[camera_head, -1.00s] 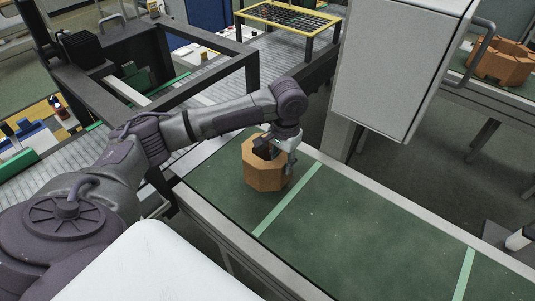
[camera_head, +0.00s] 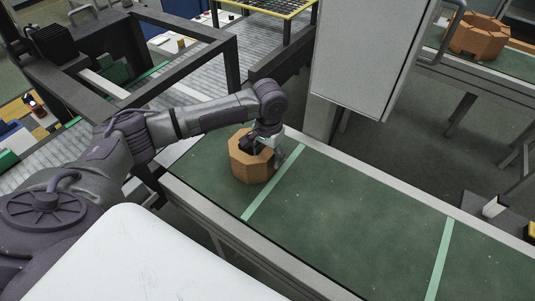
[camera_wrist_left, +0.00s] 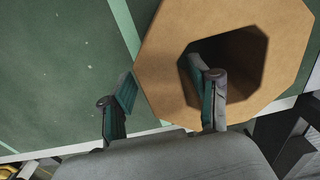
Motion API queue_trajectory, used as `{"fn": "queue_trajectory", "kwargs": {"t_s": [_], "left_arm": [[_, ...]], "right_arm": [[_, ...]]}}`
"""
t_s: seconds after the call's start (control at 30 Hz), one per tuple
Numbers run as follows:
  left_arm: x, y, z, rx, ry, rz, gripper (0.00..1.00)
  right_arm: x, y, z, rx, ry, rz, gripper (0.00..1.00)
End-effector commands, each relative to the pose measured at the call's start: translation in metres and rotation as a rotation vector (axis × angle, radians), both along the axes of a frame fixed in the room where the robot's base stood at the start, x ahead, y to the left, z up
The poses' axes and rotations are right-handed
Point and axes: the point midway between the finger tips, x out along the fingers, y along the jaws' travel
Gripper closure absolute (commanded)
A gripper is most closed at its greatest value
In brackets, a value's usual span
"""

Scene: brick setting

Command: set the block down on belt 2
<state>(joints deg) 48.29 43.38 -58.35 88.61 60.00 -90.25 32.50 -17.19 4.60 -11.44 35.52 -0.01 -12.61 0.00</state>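The block, an orange-brown octagonal ring (camera_head: 240,170), sits upright on the near green belt (camera_head: 340,215), left of a pale green cross stripe. It also shows in the left wrist view (camera_wrist_left: 165,50) with its dark hole. My left gripper (camera_head: 264,150) is at the block's right wall. In the left wrist view my left gripper (camera_wrist_left: 162,92) has one finger inside the hole and the other outside. The fingers are spread, with a gap between the outer finger and the wall. No belt number is readable. My right gripper is not in view.
A grey cabinet (camera_head: 365,50) stands behind the belt. Another orange octagonal piece (camera_head: 478,38) sits on a far green belt at upper right. A dark frame (camera_head: 175,95) and roller conveyor (camera_head: 270,35) are at upper left. The belt right of the stripe is clear.

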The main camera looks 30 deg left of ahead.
Motion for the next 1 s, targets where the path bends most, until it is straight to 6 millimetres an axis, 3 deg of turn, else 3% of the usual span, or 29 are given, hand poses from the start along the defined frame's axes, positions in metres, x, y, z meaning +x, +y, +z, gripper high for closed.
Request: {"fn": "queue_trajectory", "kwargs": {"t_s": [0.33,0.8,1.0], "left_arm": [[0.001,-0.001,0.011,-0.002,-0.004,0.000,0.39],[0.001,-0.003,0.101,-0.002,-0.004,0.000,0.39],[0.001,-0.003,0.119,-0.001,-0.002,0.000,0.39]], "right_arm": [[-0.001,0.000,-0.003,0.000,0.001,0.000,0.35],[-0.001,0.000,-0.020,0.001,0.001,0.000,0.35],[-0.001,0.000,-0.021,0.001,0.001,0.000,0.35]]}}
